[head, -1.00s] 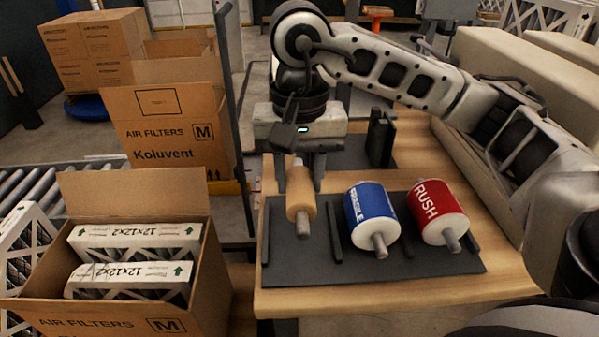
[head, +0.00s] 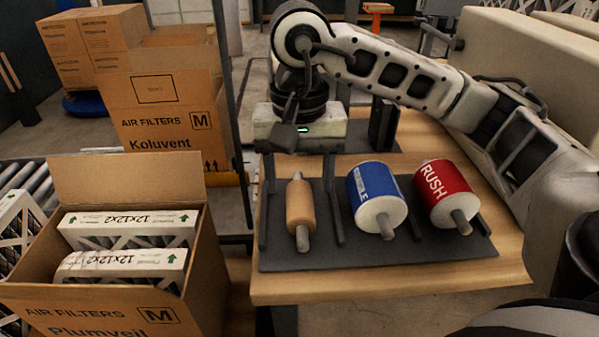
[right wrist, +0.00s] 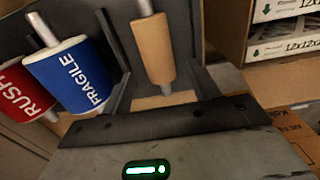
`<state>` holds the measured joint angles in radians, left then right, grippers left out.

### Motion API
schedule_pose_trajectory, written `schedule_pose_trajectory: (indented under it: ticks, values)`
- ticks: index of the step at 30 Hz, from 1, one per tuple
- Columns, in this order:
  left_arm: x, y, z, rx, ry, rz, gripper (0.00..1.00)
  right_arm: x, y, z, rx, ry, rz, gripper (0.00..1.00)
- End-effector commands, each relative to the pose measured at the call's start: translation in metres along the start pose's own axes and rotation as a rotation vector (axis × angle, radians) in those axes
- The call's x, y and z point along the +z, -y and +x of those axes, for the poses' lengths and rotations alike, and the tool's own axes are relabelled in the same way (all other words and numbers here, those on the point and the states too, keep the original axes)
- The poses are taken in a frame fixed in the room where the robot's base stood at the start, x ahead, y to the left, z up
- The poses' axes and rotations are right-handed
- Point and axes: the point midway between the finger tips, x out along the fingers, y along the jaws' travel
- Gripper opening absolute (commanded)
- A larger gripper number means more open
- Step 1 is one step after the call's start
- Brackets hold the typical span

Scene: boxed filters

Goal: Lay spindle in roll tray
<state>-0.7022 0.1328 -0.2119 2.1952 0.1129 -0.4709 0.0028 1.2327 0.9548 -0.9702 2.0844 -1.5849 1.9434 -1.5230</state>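The spindle (head: 301,212), a tan roll with grey shaft ends, lies in the left place of the dark roll tray (head: 372,257). It also shows in the right wrist view (right wrist: 153,47). My right gripper (head: 299,180) is open above the far end of the spindle, with one finger on each side and gaps between. The blue FRAGILE roll (head: 375,198) lies in the middle place and the red RUSH roll (head: 446,193) in the right place. My left gripper is not in view.
The tray is on a wooden table (head: 385,290). An open carton (head: 120,310) of air filters stands at the left, with more cartons (head: 165,125) behind. A dark upright block (head: 383,125) stands behind the tray. A large beige box (head: 500,70) is at the back right.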

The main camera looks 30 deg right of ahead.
Motion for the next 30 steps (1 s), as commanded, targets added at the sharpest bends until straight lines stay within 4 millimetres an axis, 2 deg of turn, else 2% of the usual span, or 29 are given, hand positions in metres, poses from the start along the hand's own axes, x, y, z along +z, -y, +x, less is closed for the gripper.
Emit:
schedule_pose_trajectory:
  ticks: [7, 11, 24, 30]
  values:
    - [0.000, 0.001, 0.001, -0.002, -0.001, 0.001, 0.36, 0.000, 0.000, -0.002, 0.000, 0.000, 0.000, 0.60]
    - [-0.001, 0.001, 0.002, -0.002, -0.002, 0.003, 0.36, -0.001, 0.001, -0.017, -0.003, -0.002, 0.000, 0.60]
    - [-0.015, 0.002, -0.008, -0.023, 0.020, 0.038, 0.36, -0.001, 0.000, -0.123, -0.002, -0.005, 0.002, 0.60]
    - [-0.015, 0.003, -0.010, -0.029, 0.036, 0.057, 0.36, 0.000, 0.000, -0.152, -0.001, -0.003, 0.001, 0.60]
